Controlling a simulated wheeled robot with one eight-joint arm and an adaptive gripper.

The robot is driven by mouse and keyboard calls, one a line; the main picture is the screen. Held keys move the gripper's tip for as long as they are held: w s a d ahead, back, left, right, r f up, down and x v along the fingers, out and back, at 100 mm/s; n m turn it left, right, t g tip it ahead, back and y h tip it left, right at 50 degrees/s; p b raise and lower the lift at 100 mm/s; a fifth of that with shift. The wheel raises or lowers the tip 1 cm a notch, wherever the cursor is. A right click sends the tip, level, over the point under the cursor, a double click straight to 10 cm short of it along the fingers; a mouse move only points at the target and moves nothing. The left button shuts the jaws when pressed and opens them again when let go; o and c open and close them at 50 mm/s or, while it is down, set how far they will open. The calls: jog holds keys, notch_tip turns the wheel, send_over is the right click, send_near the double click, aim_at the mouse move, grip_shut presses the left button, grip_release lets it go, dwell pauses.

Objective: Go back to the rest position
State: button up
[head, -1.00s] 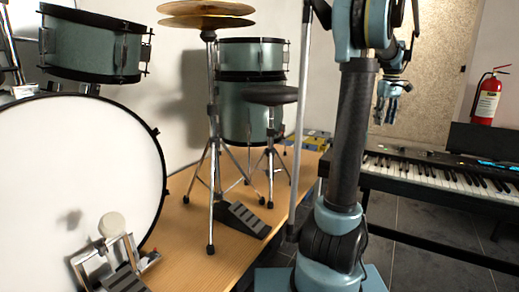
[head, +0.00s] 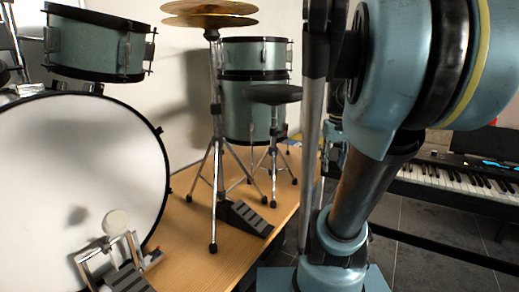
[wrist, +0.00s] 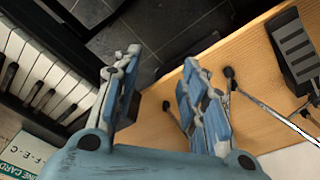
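My gripper (wrist: 161,58) shows in the wrist view with its two blue fingers spread apart. Nothing is held between them. It hangs above the gap between the keyboard (wrist: 45,70) and the wooden platform (wrist: 255,50), apart from both. In the head view my raised arm covers most of the gripper, and only a bit of blue shows behind the column.
The keyboard (head: 460,186) stands at the right. The wooden platform (head: 180,235) carries a bass drum (head: 85,170), a cymbal stand (head: 215,130), a stool (head: 272,94) and a pedal (head: 245,217). A printed card (wrist: 30,155) shows at the wrist view's lower left.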

jog(key=s+a+f, duration=0.3)
jog(key=s+f, duration=0.2)
jog(key=f, duration=0.1)
jog(key=s+a+f, duration=0.3)
jog(key=s+f, duration=0.3)
jog(key=f, duration=0.1)
jog(key=shift+s+a+f+m+t, duration=0.2)
jog(key=shift+a+m+t, duration=0.1)
jog(key=shift+m, duration=0.1)
